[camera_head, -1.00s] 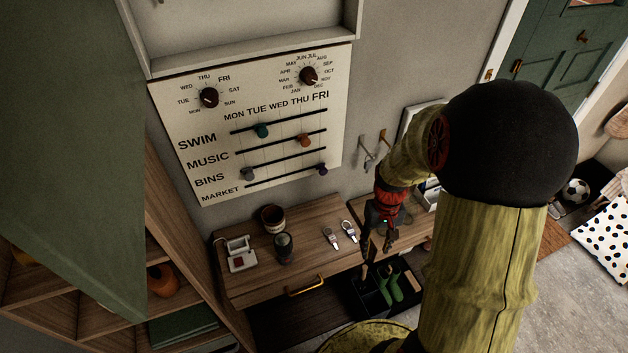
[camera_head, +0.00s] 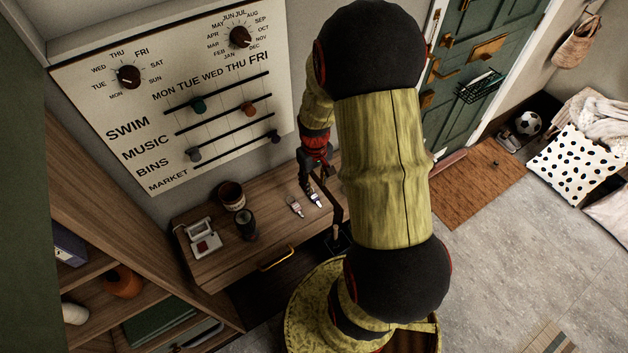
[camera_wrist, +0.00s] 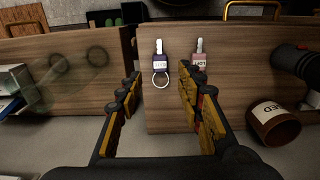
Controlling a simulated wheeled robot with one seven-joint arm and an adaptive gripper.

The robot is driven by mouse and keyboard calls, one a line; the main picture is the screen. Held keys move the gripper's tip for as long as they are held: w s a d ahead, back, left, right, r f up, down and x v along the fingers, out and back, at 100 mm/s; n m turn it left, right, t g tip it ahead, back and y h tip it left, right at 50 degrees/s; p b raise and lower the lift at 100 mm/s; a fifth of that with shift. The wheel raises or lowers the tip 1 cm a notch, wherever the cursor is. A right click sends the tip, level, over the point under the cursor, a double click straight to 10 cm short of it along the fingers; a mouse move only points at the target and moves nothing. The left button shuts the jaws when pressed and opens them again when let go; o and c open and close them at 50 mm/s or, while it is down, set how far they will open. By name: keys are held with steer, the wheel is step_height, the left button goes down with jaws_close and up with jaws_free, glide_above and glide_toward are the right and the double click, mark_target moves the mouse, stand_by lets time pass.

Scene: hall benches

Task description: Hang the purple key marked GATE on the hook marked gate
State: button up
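The purple key (camera_wrist: 160,63) lies on the wooden bench top with its ring toward my gripper in the wrist view. Its tag's lettering is too small to read surely. It also shows small in the head view (camera_head: 314,199). A pink-tagged key (camera_wrist: 199,60), seemingly marked LOFT, lies just right of it in the wrist view. My gripper (camera_wrist: 160,76) is open and empty, its fingers on either side of the purple key's line and apart from it. In the head view my gripper (camera_head: 309,180) is close by the keys. The hooks are not visible now; my arm covers that wall area.
A brown cup (camera_wrist: 276,124) and a dark cylindrical object (camera_wrist: 296,63) are right of the keys in the wrist view. A white device (camera_head: 203,241) stands at the bench's left in the head view. The calendar board (camera_head: 165,115) is on the wall behind.

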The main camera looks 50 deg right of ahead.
mark_target(314, 197)
steer(key=shift+f+b, duration=2.25)
steer(key=shift+f, duration=1.45)
jaws_close()
steer(key=shift+r, duration=0.15)
steer(key=shift+r+p, duration=2.95)
steer(key=shift+r, duration=0.95)
